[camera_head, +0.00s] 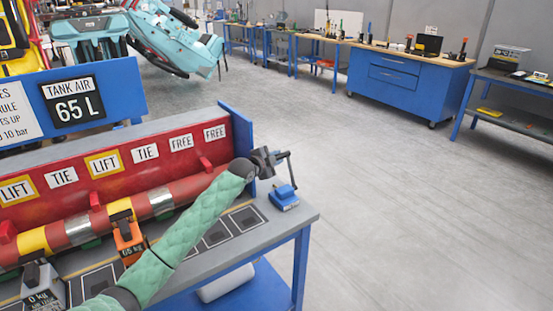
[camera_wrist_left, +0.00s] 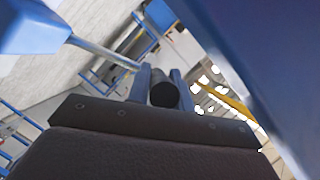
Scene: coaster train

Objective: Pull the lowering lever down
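The lowering lever stands at the right end of the grey bench: a blue base (camera_head: 284,196) with a thin grey rod (camera_head: 291,171) rising to a dark crosswise handle (camera_head: 283,154). The lever is up. My left gripper (camera_head: 272,158), at the end of a green-sleeved arm, is at the handle. In the left wrist view the dark round grip (camera_wrist_left: 165,94) sits between the two fingers (camera_wrist_left: 163,86), which appear to press on both sides. The rod (camera_wrist_left: 105,52) runs from there to the blue base (camera_wrist_left: 35,28). My right gripper is out of view.
A red panel (camera_head: 110,168) with LIFT, TIE and FREE labels stands behind a red and yellow cylinder. A blue end plate (camera_head: 238,140) rises close beside my gripper. Open floor lies right.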

